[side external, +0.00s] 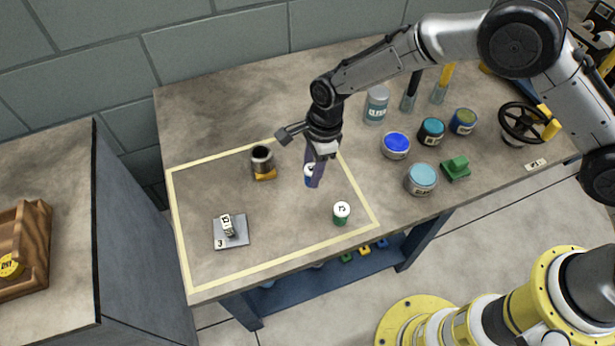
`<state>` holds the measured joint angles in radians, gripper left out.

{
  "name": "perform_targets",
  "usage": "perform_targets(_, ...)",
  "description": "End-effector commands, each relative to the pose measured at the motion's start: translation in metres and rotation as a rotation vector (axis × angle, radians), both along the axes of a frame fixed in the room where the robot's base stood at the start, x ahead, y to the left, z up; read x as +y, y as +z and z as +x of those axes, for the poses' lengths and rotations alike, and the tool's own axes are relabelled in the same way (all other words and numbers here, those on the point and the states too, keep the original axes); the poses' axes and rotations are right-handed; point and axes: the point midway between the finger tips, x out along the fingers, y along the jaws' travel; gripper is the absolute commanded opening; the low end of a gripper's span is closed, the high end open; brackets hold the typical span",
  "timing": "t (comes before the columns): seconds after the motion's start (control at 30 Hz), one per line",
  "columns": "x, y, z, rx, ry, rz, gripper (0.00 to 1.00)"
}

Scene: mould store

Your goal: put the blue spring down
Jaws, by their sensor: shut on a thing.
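My gripper (316,180) points down over the right part of the yellow-outlined area on the bench. It is shut on a small blue thing with a white patch, taken to be the blue spring (309,173). The purple-grey fingers hide part of it, and its coils cannot be made out. I cannot tell whether its lower end touches the bench (290,215) or hangs just above it.
Inside the yellow outline are a dark cup (262,155) on an orange base, a grey plate (231,241) bearing a pale tagged piece (228,226), and a green cylinder (341,215) with a white top. Paint tins (422,179) stand right. The outline's middle is clear.

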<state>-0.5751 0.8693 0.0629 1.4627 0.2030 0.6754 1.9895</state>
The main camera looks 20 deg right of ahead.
Motion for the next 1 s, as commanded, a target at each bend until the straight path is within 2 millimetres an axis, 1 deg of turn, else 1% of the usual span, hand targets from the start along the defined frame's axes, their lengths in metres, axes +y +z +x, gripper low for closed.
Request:
perform_targets(0.03,0.002,-0.004,0.003,-0.001,0.001,0.000,0.00)
perform_targets(0.27,0.007,-0.014,0.010,-0.001,0.001,0.001,0.00)
perform_targets(0.4,0.007,-0.034,0.009,0.001,0.000,-0.001,0.00)
perform_targets(0.5,0.007,-0.043,0.010,0.000,0.001,0.000,0.00)
perform_targets(0.87,0.007,-0.047,0.010,-0.001,0.001,0.000,0.00)
perform_targets(0.9,0.007,-0.047,0.010,-0.001,0.001,0.000,0.44)
perform_targets(0.97,0.007,-0.047,0.010,-0.001,0.001,0.000,0.55)
perform_targets(1.0,0.007,-0.047,0.010,-0.001,0.000,0.000,0.62)
